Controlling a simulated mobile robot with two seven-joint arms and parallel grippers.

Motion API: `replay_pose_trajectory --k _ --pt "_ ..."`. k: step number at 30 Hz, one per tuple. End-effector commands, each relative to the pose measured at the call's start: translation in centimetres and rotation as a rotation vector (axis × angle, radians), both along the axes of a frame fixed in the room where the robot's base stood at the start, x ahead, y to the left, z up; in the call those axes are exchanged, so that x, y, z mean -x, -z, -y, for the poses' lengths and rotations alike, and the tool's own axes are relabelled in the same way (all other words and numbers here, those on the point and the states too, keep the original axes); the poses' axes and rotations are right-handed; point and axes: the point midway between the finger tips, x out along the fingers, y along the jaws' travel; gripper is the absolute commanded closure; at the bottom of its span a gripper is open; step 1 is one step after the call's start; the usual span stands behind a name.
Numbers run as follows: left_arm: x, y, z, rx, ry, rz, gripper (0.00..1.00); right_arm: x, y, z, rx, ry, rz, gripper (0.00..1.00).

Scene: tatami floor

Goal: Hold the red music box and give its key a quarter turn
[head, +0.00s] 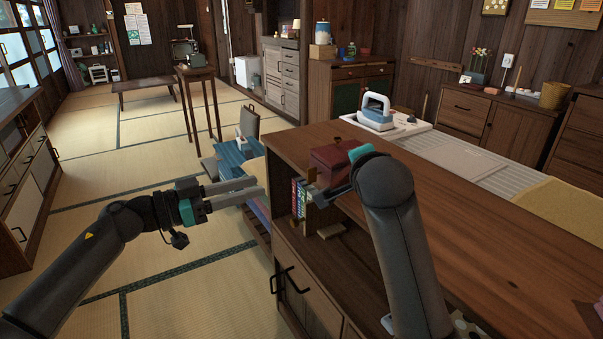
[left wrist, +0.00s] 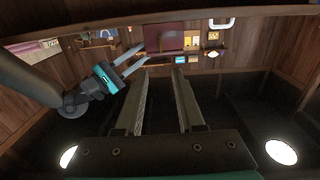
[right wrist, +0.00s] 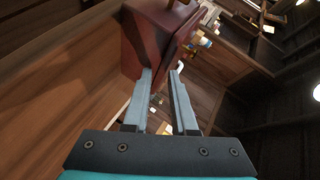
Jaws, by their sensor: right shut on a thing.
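The red music box (head: 335,156) is at the left edge of the wooden cabinet top. A small brass-coloured part, apparently the key (head: 312,175), shows on its left side. My right gripper (head: 318,195) is shut on the box low at its near side; the right wrist view shows the box (right wrist: 150,45) at the fingertips. My left gripper (head: 263,192) is open and empty, left of the box and apart from it, its fingers pointing at it. The left wrist view shows the box (left wrist: 164,40) ahead beyond the open fingers. Whether the box rests on the top is unclear.
The cabinet top (head: 470,230) runs along the right, with an iron (head: 376,112) behind the box and a yellow cloth (head: 560,208) at right. Books (head: 299,198) stand on the shelf below. Tatami floor (head: 170,270) lies open at left.

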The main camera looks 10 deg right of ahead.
Motion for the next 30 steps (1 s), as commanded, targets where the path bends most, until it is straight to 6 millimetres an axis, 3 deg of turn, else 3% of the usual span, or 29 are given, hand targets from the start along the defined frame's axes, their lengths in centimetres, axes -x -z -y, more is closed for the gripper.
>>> replay_pose_trajectory --k 1,18,30 --pt "-0.2 0.0 0.4 0.003 0.001 -0.002 0.62 0.1 1.5 -0.3 -0.003 -0.007 -0.038 1.0" --pt "-3.7 0.0 9.1 0.003 0.0 -0.001 0.62 0.1 1.5 -0.3 -0.003 -0.007 -0.038 1.0" --pt "-4.4 0.0 10.9 0.0 0.0 0.0 0.62 0.1 1.5 -0.3 -0.003 -0.007 -0.038 1.0"
